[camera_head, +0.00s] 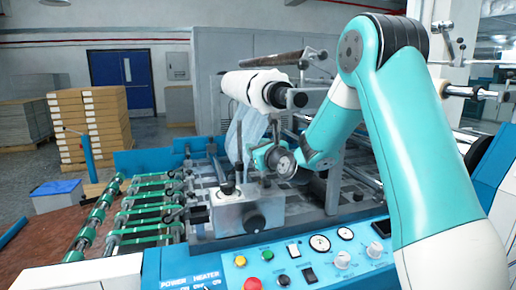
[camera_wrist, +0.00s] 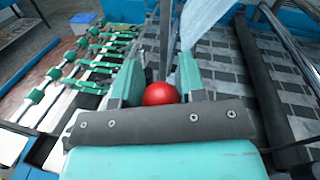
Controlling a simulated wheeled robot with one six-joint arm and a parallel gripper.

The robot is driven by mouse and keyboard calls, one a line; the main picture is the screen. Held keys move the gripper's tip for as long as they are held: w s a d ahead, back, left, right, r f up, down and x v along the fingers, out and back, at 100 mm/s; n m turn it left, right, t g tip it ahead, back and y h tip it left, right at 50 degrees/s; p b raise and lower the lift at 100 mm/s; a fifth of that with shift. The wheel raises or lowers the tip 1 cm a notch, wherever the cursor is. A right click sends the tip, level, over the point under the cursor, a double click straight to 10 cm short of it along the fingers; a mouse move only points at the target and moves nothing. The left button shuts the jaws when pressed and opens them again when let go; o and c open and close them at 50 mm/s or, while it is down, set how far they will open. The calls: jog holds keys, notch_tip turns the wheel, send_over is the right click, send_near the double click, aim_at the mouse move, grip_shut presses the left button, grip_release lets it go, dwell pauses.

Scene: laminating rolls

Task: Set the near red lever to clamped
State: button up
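A red ball knob (camera_wrist: 161,94) shows in the wrist view, between the two teal fingers of my gripper (camera_wrist: 163,80) and close to the dark palm bar. The knob nearly fills the gap between the fingers. I cannot tell whether the fingers press on it or stand slightly apart from it. The lever's shaft below the knob is hidden. In the head view my gripper (camera_head: 262,154) is low over the machine, behind the grey metal block (camera_head: 246,212). The red knob is hidden in that view, so the lever's position cannot be told.
A white film roll (camera_head: 254,88) is above and behind my gripper, with translucent film (camera_head: 247,127) hanging down. A thin upright rod (camera_head: 239,146) stands close to its left. The control panel (camera_head: 315,262) is in front. Green rollers (camera_head: 150,208) lie left.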

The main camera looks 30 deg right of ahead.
grip_shut()
